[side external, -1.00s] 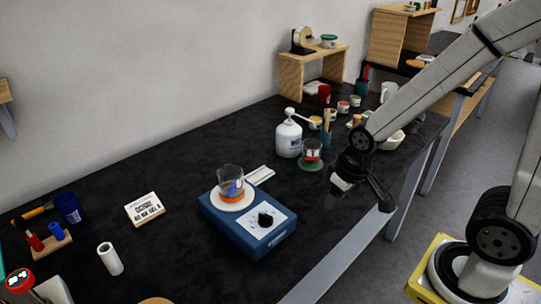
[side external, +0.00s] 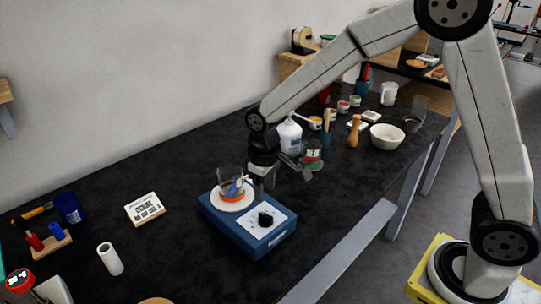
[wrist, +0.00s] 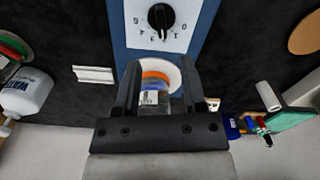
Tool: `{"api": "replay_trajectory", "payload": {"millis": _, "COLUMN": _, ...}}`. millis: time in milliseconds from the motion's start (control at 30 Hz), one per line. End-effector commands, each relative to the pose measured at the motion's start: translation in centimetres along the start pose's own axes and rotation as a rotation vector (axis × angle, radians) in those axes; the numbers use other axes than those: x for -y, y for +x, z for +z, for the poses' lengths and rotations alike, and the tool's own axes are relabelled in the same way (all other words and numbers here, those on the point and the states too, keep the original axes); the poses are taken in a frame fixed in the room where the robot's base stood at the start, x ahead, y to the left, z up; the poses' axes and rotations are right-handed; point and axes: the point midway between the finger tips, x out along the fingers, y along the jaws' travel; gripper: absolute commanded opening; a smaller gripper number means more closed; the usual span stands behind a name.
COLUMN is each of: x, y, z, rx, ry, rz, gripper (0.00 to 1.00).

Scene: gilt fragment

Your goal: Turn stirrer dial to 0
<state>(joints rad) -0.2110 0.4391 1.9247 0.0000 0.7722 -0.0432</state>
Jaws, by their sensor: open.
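The blue stirrer (side external: 228,231) stands on the black bench with a black dial (side external: 265,219) on its white front panel. In the wrist view the dial (wrist: 160,18) is at the top, with small marks around it; its exact setting is unclear. A glass beaker (side external: 231,179) with orange and blue contents stands on the stirrer's round white plate (side external: 232,203). My gripper (side external: 282,183) is open and empty, above and behind the stirrer, beside the beaker in the side view. In the wrist view the beaker (wrist: 155,95) shows between the fingers of my gripper (wrist: 160,65), and the dial lies beyond the fingertips.
A white wash bottle (side external: 289,136) and a small jar (side external: 312,152) stand behind my gripper. A labelled white box (side external: 144,208) and a white cylinder (side external: 110,258) are to the left. A white bowl (side external: 387,136) is at the right.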

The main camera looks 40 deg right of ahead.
Motion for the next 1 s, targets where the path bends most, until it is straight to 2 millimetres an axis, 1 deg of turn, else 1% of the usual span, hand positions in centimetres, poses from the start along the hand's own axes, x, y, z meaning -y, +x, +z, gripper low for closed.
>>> {"api": "replay_trajectory", "payload": {"millis": 100, "x": 0.2, "y": 0.1, "z": -0.4, "rx": 0.006, "ry": -0.008, "rz": 0.0, "gripper": 0.53}}
{"api": "replay_trajectory", "payload": {"millis": 300, "x": 0.2, "y": 0.2, "z": -0.4, "rx": 0.007, "ry": -0.007, "rz": 0.0, "gripper": 0.53}}
{"api": "replay_trajectory", "payload": {"millis": 467, "x": 0.2, "y": 1.0, "z": -0.3, "rx": 0.009, "ry": -0.007, "rz": 0.0, "gripper": 0.53}}
{"api": "replay_trajectory", "payload": {"millis": 567, "x": 0.2, "y": 1.9, "z": -0.3, "rx": 0.008, "ry": -0.007, "rz": 0.0, "gripper": 0.53}}
{"api": "replay_trajectory", "payload": {"millis": 900, "x": 0.2, "y": 5.9, "z": -0.3, "rx": 0.008, "ry": -0.007, "rz": 0.0, "gripper": 0.53}}
{"api": "replay_trajectory", "payload": {"millis": 1000, "x": 0.2, "y": 6.8, "z": -0.3, "rx": 0.008, "ry": -0.007, "rz": 0.0, "gripper": 0.53}}
